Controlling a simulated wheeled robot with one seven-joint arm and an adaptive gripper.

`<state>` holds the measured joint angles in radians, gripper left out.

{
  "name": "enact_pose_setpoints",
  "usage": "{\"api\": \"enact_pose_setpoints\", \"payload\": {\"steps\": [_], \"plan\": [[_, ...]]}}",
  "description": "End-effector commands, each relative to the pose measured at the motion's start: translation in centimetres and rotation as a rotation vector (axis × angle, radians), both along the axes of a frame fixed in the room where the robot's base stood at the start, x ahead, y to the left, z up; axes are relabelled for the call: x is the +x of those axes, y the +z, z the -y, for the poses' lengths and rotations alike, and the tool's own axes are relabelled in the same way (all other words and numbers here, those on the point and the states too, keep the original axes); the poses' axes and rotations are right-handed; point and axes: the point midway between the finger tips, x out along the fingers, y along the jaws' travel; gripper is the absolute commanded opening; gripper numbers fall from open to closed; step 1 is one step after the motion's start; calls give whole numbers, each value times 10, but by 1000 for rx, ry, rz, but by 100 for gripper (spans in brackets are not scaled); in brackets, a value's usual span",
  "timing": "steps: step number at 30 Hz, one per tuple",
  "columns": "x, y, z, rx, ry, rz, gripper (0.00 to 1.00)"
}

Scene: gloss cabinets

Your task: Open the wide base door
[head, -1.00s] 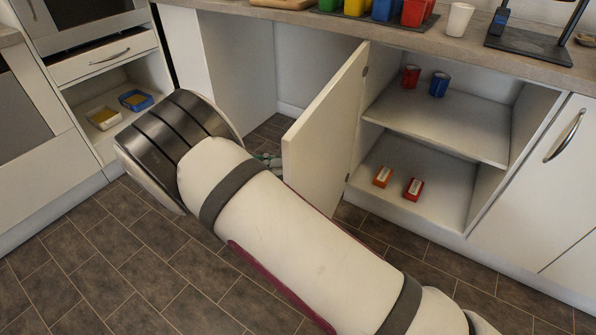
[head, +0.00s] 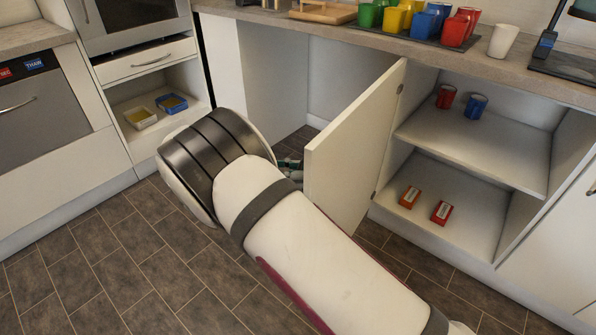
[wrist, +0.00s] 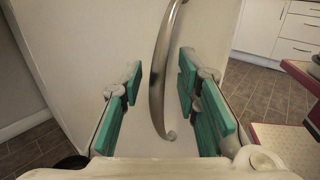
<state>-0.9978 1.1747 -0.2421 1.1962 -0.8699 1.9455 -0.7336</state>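The wide base door (head: 350,150) is white and stands swung well out from the cabinet, hinged on the side by the shelves. My gripper (wrist: 159,80) has its teal pads on either side of the door's curved metal handle (wrist: 157,85) in the wrist view. Gaps show between the handle and both pads, so the gripper is open around it and not clamped. In the head view my arm hides most of the gripper, with only a bit of teal (head: 289,163) showing beside the door edge. The handle is hidden there.
The open cabinet's shelves (head: 480,150) hold red and blue cups and two small boxes. Coloured cups and a white cup (head: 503,40) stand on the counter (head: 400,48) above. An open niche (head: 150,112) with two trays is at left. Tiled floor (head: 110,270) is clear at lower left.

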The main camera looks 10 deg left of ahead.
Motion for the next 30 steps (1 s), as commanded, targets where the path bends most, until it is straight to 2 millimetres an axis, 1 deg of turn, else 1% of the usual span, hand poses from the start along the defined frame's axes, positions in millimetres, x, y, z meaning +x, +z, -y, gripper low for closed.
{"api": "enact_pose_setpoints", "payload": {"steps": [4, 7, 17, 30], "plan": [[1, 0, 0, -1, 0, 1, 29], [0, 0, -6, -2, 1, 2, 29], [-8, -1, -51, -2, 6, 5, 29], [-11, 0, -73, -1, 1, 1, 29]]}}
